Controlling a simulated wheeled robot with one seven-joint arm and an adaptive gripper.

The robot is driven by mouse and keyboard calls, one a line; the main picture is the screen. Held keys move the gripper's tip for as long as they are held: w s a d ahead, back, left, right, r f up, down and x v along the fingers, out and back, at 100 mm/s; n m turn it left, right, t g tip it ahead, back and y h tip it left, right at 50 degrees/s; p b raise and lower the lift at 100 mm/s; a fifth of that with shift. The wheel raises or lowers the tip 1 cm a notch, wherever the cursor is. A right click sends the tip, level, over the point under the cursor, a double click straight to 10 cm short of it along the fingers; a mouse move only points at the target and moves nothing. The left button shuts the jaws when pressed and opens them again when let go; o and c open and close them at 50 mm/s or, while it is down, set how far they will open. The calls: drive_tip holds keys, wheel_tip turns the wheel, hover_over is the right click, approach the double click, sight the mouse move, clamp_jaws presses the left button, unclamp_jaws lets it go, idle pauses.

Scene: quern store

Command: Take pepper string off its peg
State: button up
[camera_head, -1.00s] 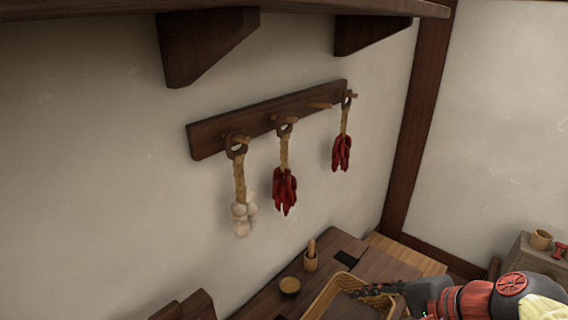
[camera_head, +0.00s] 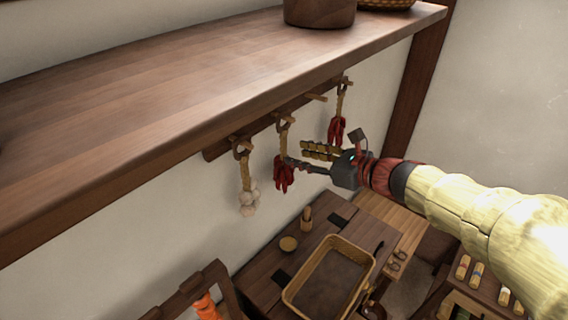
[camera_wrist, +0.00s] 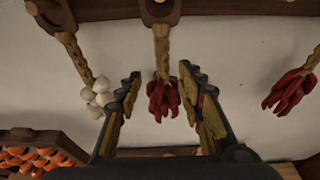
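Two red pepper strings hang by rings from a dark wall rail (camera_head: 217,153). The middle pepper string (camera_head: 283,176) hangs on the rail's middle peg; the other pepper string (camera_head: 336,130) hangs at the far right end. My gripper (camera_head: 296,154) is open, with its fingertips close to the middle string. In the wrist view, the middle string's red peppers (camera_wrist: 163,98) show between the two spread fingers, with bare gaps on both sides. Its braid (camera_wrist: 162,48) and ring rise above the fingertips. The right string (camera_wrist: 290,90) is outside the fingers.
A garlic string (camera_head: 248,196) hangs left of the middle string. A thick wooden shelf (camera_head: 200,95) juts out above the rail. A bare peg (camera_head: 316,97) sits between the pepper strings. Below is a table with a wicker tray (camera_head: 330,275).

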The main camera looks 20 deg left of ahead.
sight(287, 149)
drive_tip(key=shift+x, duration=0.95)
drive_tip(key=shift+w+a+r+p, duration=0.1)
drive_tip(key=shift+w+a+p, duration=0.2)
drive_tip(key=shift+a, duration=0.35)
drive_tip(key=p+x, duration=0.1)
drive_tip(key=x, duration=0.3)
drive_tip(key=shift+w+r, duration=0.15)
drive_tip(key=shift+d, duration=0.2)
drive_tip(key=shift+c, duration=0.5)
clamp_jaws()
